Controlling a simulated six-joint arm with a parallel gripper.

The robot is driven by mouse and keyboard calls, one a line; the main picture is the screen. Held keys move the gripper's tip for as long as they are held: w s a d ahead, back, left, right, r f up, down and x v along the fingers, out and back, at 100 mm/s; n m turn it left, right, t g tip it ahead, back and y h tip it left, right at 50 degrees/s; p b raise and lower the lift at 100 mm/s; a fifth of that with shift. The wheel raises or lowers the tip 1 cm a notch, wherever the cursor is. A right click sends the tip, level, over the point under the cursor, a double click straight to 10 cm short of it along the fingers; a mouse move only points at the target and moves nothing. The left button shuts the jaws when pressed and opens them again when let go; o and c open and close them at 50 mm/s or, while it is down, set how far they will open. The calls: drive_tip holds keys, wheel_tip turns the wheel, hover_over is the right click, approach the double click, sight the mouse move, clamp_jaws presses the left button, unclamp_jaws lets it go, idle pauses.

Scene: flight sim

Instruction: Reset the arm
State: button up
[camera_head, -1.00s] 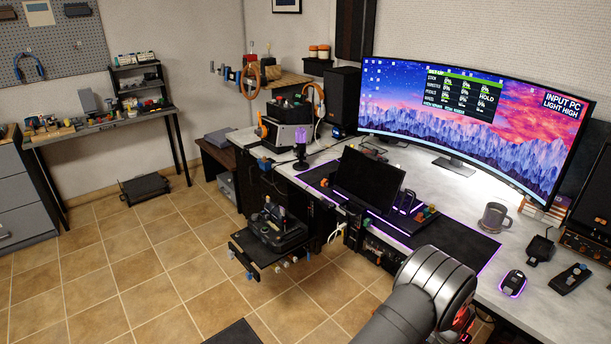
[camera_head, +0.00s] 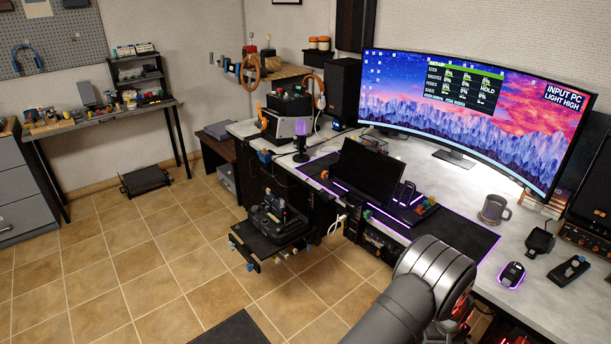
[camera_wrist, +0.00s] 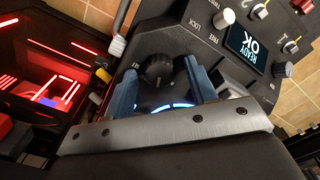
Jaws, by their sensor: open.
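My gripper (camera_wrist: 160,88) shows in the wrist view as two blue fingers standing apart beyond a grey metal bar. A round black knob (camera_wrist: 158,70) on a dark panel shows between the fingers. The fingers lie to either side of it, and I cannot tell whether they touch it. A curved blue-white light glows just below the knob. In the head view only my grey arm shows at the bottom, beside the desk; the gripper itself is hidden there.
A control panel (camera_wrist: 218,50) with a lit "READY OK" screen (camera_wrist: 247,50) and several small knobs is close by. Red-lit equipment (camera_wrist: 50,85) is at left. In the head view, a desk (camera_head: 455,185) carries a wide monitor (camera_head: 470,115) and a mug (camera_head: 494,208). Tiled floor (camera_head: 170,270) is open at left.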

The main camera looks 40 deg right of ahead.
drive_tip(key=m, duration=0.5)
drive_tip(key=shift+m, duration=0.3)
idle(0.4)
drive_tip(key=n, duration=0.7)
drive_tip(key=shift+n, duration=1.6)
drive_tip(key=shift+m, duration=0.3)
